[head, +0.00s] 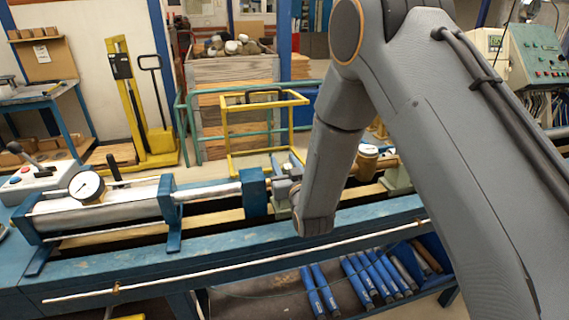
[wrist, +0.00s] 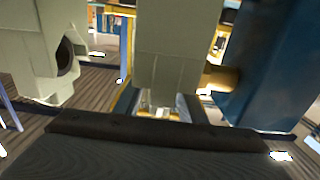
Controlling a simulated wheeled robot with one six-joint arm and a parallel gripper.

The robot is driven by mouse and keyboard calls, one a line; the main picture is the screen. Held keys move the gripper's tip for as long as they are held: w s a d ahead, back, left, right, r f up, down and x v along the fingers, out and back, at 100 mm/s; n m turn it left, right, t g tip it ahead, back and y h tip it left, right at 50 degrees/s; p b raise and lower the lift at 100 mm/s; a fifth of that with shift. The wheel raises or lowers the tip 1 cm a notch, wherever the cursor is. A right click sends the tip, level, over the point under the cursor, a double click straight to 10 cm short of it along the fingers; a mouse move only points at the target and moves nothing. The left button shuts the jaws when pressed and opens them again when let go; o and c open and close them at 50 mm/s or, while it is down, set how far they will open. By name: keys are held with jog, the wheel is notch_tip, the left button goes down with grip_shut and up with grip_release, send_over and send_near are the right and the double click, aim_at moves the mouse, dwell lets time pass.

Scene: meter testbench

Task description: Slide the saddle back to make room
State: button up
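A pale grey-green block, which looks like a saddle, stands upright in the middle of the wrist view (wrist: 178,45), close in front of my gripper. A second pale block with a round dark opening (wrist: 35,55) stands to its left, with a gap between them. In the head view one pale saddle (head: 397,178) shows on the bench right of my forearm; another pale part (head: 282,203) is mostly hidden by my wrist. My gripper (head: 288,188) is low over the bench, beside the blue block (head: 255,193). Its fingertips are hidden, so grip and contact cannot be told.
The blue bench (head: 200,258) carries a metal cylinder (head: 95,212) with a dial gauge (head: 86,186) at left. A brass meter (head: 368,153) sits right of my forearm. In the wrist view, a large blue block (wrist: 262,60) stands close on the right. Blue tubes lie below the bench.

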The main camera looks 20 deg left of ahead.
jog(key=shift+s, duration=0.1)
jog(key=b+v, duration=0.2)
jog(key=v, duration=0.5)
jog(key=shift+s+d+b, duration=0.2)
jog(key=shift+s+b, duration=0.05)
jog(key=shift+b, duration=0.05)
jog(key=shift+r, duration=0.1)
